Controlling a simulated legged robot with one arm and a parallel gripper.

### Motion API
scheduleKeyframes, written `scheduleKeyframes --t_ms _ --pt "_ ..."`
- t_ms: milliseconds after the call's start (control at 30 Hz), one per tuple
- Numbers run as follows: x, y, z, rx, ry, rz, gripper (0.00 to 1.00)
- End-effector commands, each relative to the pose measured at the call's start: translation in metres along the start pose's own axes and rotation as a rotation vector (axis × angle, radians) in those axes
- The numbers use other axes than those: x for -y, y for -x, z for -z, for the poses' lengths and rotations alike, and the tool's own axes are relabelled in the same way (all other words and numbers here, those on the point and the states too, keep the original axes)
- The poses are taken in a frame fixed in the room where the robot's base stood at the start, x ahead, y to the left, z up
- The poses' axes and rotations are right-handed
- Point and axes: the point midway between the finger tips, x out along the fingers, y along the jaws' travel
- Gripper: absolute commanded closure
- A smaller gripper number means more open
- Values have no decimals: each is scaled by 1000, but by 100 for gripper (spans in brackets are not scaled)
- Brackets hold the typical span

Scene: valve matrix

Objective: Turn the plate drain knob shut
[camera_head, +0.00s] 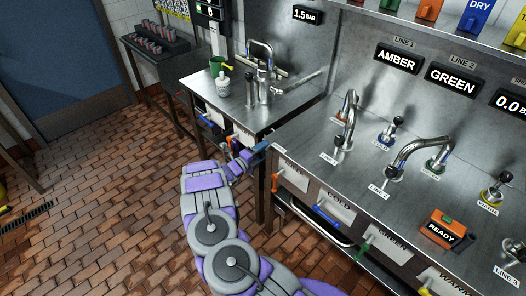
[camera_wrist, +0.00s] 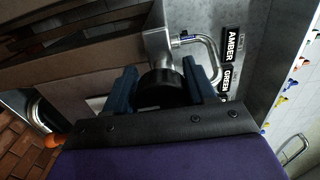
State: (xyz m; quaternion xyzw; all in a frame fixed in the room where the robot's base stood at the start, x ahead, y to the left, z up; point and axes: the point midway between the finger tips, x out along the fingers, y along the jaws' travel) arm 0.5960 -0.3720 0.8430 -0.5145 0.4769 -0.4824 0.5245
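My gripper (camera_head: 256,150) reaches to the gap between the small steel counter and the long one. In the wrist view its two dark blue fingers (camera_wrist: 160,82) stand apart. A black round knob-like piece (camera_wrist: 161,92) shows between or just beyond them, below a grey metal fitting (camera_wrist: 158,45). I cannot tell whether the fingers touch it. No label marks it as the plate drain knob, and I cannot identify that knob for certain in the head view, where my arm hides part of the small counter's front.
The long counter (camera_head: 300,150) has front handles: red-orange (camera_head: 275,182), blue (camera_head: 325,215) and green (camera_head: 365,248). Curved taps (camera_head: 348,115) stand on top. Open brick floor (camera_head: 100,220) lies at left.

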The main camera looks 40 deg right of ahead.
Motion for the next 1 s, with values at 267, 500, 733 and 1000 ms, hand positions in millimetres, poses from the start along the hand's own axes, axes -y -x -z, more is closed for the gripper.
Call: scheduleKeyframes --t_ms 267,500,733,1000 --pt "1 1 0 2 -1 1 25" --pt "2 2 1 0 -2 2 25" --pt "3 30 0 3 0 3 25" --pt "2 90 -1 6 -1 2 25"
